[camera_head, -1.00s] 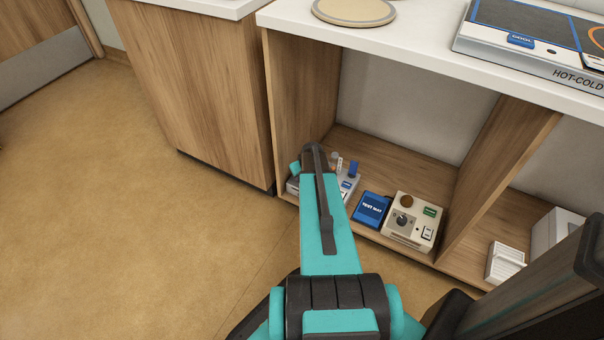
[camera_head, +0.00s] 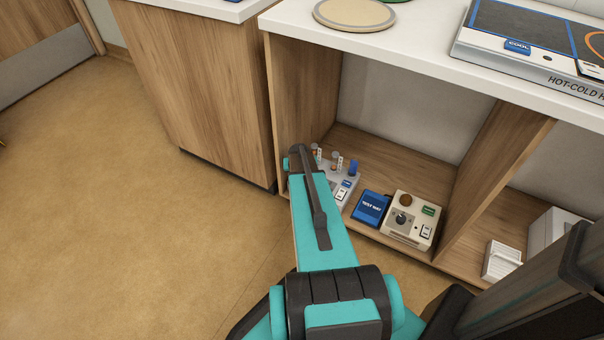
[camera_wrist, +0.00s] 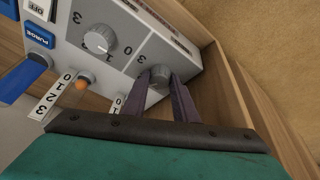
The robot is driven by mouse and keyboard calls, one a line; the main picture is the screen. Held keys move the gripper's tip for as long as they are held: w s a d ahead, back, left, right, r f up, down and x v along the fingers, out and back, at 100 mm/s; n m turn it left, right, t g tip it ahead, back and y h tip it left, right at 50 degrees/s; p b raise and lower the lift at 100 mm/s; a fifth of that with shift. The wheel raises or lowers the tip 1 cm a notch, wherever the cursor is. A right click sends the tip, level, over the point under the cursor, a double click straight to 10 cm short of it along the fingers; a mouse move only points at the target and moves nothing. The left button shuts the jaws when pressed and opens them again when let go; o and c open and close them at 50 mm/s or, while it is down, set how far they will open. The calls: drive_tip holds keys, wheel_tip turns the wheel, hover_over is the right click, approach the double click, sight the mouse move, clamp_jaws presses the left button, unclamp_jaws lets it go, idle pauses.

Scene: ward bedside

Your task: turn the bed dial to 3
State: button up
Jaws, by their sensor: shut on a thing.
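In the wrist view my gripper (camera_wrist: 163,86) has its two dark fingers around a round grey dial (camera_wrist: 159,74) near the edge of a grey control panel (camera_wrist: 190,60). A "3" and a "0" are printed beside this dial. I cannot read a name for it, and its pointer is hidden between the fingers. A second, pale dial (camera_wrist: 98,40) on the same panel stands free, with numbers around it. In the head view the panel (camera_head: 342,187) sits on the low shelf, partly behind my arm. My fingertips are hidden there.
An orange-tipped lever (camera_wrist: 82,84) with a number strip and a blue lever (camera_wrist: 22,80) stand close by. Wooden shelf walls enclose the panel. Right of it are a blue box (camera_head: 371,208) and a beige box (camera_head: 408,219) with its own knob. The floor (camera_head: 130,220) is clear.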

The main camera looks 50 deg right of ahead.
drive_tip(key=shift+s, duration=0.15)
idle(0.3)
drive_tip(key=o, duration=1)
drive_tip(key=shift+o, duration=0.2)
drive_tip(key=shift+r, duration=0.15)
drive_tip(key=p+v, duration=0.2)
drive_tip(key=v, duration=1.1)
drive_tip(key=shift+a+r+p, duration=0.2)
drive_tip(key=shift+p, duration=0.1)
